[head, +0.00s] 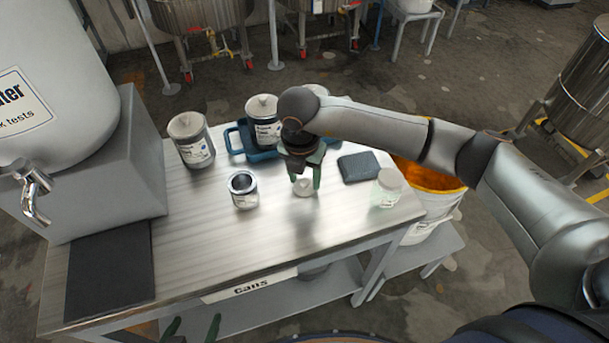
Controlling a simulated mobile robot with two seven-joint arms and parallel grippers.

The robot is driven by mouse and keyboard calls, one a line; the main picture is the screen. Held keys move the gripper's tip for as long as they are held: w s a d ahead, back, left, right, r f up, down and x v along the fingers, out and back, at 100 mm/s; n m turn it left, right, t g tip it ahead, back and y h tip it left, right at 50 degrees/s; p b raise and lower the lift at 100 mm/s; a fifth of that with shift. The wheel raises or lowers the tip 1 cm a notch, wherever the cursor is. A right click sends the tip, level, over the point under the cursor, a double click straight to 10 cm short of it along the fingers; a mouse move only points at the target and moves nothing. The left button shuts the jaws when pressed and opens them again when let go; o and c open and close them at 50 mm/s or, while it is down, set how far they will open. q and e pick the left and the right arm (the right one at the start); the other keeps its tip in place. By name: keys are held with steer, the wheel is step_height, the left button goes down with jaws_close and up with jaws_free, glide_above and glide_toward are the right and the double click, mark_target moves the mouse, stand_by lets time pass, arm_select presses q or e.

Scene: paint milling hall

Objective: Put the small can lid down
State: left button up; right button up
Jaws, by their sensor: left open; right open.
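The small can lid (304,189) is a pale disc, low at the table top (200,250) between the fingertips of my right gripper (305,183). That gripper points down with its green fingers apart; I cannot tell whether they touch the lid. A small open can (243,191) with a white label stands upright to the left of the lid, its dark inside showing. My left gripper (192,328) shows only as two green fingertips, spread and empty, at the bottom edge in front of the table.
A lidded can (190,142) stands at the back left. Another (263,122) stands in a blue tray (237,140). A dark flat block (358,167) and a pale jar (386,188) are on the right. A large water tank (60,80) and dark mat (110,270) take the left.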

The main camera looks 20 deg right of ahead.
mark_target(302, 192)
steer(key=shift+r, duration=0.2)
step_height(302, 192, up, 12)
steer(key=s, duration=0.1)
steer(key=shift+a+b, duration=0.45)
steer(key=shift+s+f, duration=0.1)
